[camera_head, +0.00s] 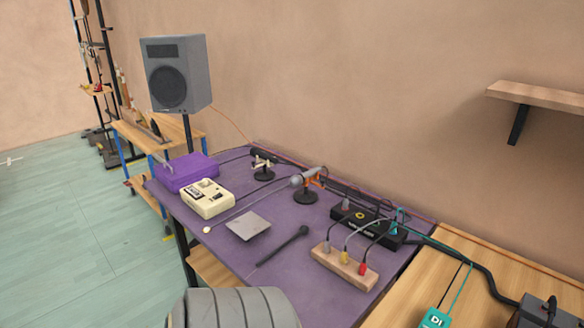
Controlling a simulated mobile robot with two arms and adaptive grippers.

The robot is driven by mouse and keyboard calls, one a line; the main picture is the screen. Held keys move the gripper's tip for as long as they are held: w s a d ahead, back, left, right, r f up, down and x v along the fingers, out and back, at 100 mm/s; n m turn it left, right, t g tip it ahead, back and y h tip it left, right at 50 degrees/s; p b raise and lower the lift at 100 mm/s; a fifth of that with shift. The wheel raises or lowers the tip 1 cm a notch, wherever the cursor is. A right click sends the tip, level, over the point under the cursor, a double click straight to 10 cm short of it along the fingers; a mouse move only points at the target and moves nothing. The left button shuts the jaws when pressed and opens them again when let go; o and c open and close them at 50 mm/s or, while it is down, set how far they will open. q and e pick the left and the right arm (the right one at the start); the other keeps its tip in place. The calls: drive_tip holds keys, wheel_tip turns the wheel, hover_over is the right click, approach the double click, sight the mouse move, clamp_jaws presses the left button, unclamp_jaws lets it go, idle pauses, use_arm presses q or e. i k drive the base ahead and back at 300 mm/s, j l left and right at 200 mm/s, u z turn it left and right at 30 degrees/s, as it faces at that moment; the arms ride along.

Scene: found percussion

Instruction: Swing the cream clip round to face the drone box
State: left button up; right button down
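The cream clip (259,161) is small and pale, on a short stand with a round black base at the back of the purple-topped table; it seems to carry a dark microphone. Its exact facing is too small to tell. I cannot tell for sure which box is the drone box. Candidates are a cream box with dark panels (208,204) at the table's left and a black box with cables (366,225) at the right. Neither of my grippers is in view. A grey ribbed part of my own body shows at the bottom edge.
Beside the clip stands a silver microphone in an orange clip (309,175). A purple case (186,172), a grey plate (248,225), a black mallet (284,245) and a wooden block with plugged cables (344,266) lie on the table (308,263). A speaker (176,74) stands behind.

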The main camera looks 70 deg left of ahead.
sight(269, 165)
drive_tip(key=u, duration=2.55)
drive_tip(key=z, duration=0.35)
drive_tip(key=i+j+z, duration=0.2)
drive_tip(key=j+z, duration=0.25)
drive_tip(key=i+j+z, duration=0.15)
drive_tip(key=j+z, duration=0.3)
drive_tip(key=l, duration=0.1)
